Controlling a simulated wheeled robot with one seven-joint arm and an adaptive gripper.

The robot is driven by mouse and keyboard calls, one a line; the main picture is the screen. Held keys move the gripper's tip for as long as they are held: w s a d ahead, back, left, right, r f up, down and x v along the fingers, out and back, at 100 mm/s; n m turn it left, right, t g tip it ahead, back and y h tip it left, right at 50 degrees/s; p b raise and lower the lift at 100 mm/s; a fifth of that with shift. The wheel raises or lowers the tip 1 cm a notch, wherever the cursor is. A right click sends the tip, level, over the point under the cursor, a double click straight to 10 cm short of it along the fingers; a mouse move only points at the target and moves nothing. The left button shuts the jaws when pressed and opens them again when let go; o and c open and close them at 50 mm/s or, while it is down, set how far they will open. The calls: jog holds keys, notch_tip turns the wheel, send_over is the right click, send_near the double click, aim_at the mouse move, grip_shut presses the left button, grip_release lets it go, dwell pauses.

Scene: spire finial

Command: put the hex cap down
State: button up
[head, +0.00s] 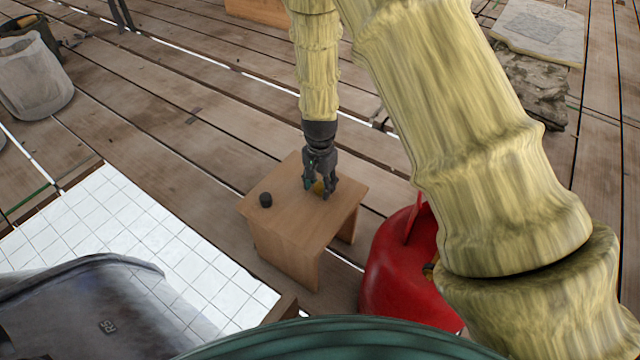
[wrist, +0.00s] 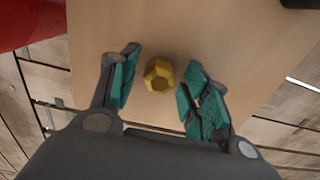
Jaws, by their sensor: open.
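The hex cap (wrist: 159,75) is a small golden, faceted piece resting on a wooden stool (head: 284,217). In the head view the cap (head: 318,187) is partly hidden behind my fingers. My gripper (head: 320,190) points down over the stool top. In the wrist view my gripper (wrist: 155,88) is open, with teal finger pads on either side of the cap. Gaps show between the cap and both pads. The stool top (wrist: 200,30) fills the middle of the wrist view.
A small black cylinder (head: 265,200) stands on the stool's left part. A red container (head: 400,265) is right of the stool. A white tiled surface (head: 130,235) with a grey bin (head: 90,305) lies at left. Stacked sacks (head: 535,50) lie at upper right.

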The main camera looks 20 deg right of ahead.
aim_at(322, 186)
notch_tip(322, 186, up, 12)
jog(key=p, duration=0.5)
dwell(0.4)
jog(key=s+d+r+n+p, duration=0.1)
jog(key=s+r+n+p, duration=0.2)
jog(key=s+p, duration=0.7)
jog(key=s+d+r+n+p, duration=0.1)
jog(key=s+r+n+p, duration=0.2)
jog(key=s+p, duration=0.8)
jog(key=s+d+r+n+p, duration=0.1)
jog(key=s+r+n+p, duration=0.2)
jog(key=s+p, duration=0.8)
jog(key=s+n, duration=0.1)
jog(key=s, duration=0.3)
jog(key=shift+s+d, duration=0.15)
jog(key=shift+d, duration=0.1)
